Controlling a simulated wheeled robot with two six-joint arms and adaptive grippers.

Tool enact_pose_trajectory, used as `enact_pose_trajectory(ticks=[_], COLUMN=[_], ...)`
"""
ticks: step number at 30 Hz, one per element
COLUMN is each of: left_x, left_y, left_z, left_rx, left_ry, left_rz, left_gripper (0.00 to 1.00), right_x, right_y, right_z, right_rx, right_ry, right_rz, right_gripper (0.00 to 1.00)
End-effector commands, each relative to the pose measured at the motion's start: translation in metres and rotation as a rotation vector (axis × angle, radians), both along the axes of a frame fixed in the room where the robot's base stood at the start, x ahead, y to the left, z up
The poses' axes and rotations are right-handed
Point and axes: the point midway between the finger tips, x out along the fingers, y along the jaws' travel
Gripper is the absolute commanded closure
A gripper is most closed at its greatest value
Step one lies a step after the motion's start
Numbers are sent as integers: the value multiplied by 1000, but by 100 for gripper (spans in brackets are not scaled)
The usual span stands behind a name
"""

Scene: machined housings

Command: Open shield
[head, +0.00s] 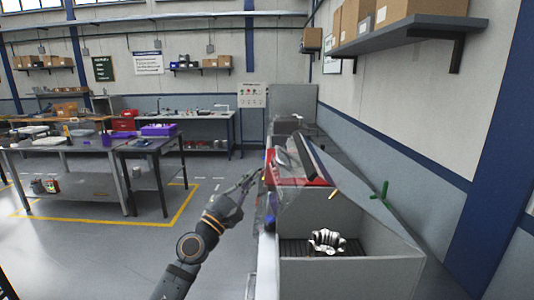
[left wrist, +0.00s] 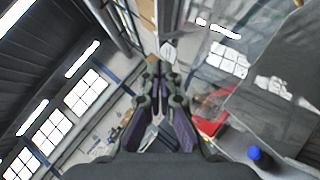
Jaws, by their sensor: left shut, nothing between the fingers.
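A grey machine enclosure (head: 350,272) stands at the right in the head view, with a silver machined housing (head: 327,242) on its dark slatted floor. A clear see-through shield (head: 267,200) seems to stand along its left side; its outline is hard to make out. In the left wrist view a large translucent panel (left wrist: 275,112) fills the right, near a blue knob (left wrist: 254,153). My left gripper (head: 252,178) is shut and empty just left of the enclosure. Its closed fingers (left wrist: 160,68) point up the wrist view; contact with the shield cannot be told. My right gripper is out of view.
A red part (head: 290,180) and a slanted dark panel lie behind the enclosure opening. A green handle (head: 380,190) is at its right. A shelf with boxes (head: 410,28) overhangs on the right wall. The floor left of my arm is open, up to the workbenches (head: 90,150).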

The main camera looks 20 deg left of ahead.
Motion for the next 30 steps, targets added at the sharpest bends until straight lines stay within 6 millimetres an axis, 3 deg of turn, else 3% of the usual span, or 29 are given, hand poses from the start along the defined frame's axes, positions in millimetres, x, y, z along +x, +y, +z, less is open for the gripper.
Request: enact_pose_trajectory(ticks=[1,4,6,10,25,30], left_x=[9,26,28,31,34,42], left_y=[-4,-11,-20,-32,-39,-39], left_z=[12,20,32,39,40,52], left_rx=[-7,-5,-5,-2,1,21], left_ry=[-2,0,1,1,1,5], left_rz=[-2,-2,-4,-1,-1,0], left_gripper=[100,100,100,100,100,100], right_x=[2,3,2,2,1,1], right_y=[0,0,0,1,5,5], right_z=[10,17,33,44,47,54], right_rx=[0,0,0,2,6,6], right_ry=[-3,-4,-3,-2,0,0], right_rz=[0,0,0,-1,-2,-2], right_gripper=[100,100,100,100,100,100])
